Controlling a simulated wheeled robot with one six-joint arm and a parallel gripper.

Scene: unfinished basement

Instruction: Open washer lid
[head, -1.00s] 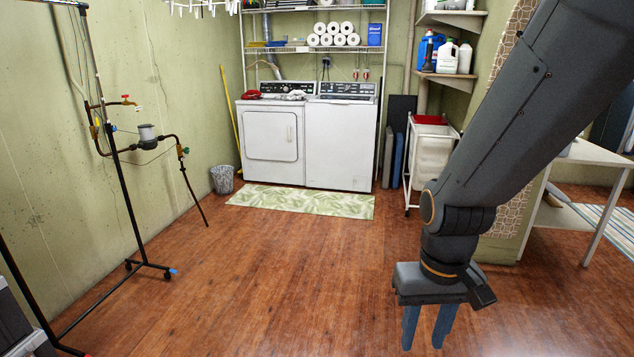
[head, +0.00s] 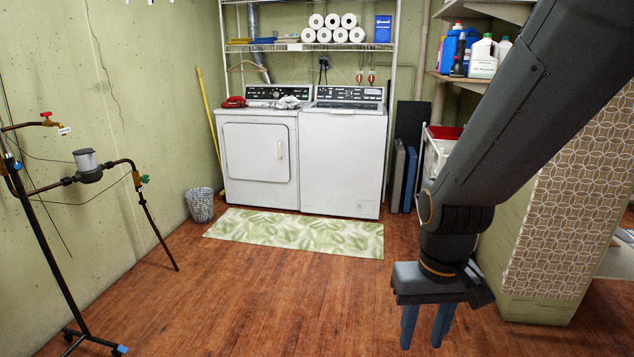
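The washer (head: 342,162) is the white top-loading machine at the back wall, on the right of the pair. Its lid (head: 345,112) looks shut, lying flat in front of the dark control panel (head: 349,95). My gripper (head: 425,327) hangs in the right foreground with its fingers pointing down. The two fingers are apart with a gap between them, and nothing is between them. It is far in front of the washer, above the floor, and touches nothing.
A white dryer (head: 258,162) with a front door stands left of the washer. A green leaf-patterned mat (head: 295,233) lies before both. A wire bin (head: 200,205) and a black rack (head: 40,230) stand left. A patterned partition (head: 570,200) is at right. The wooden floor between is clear.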

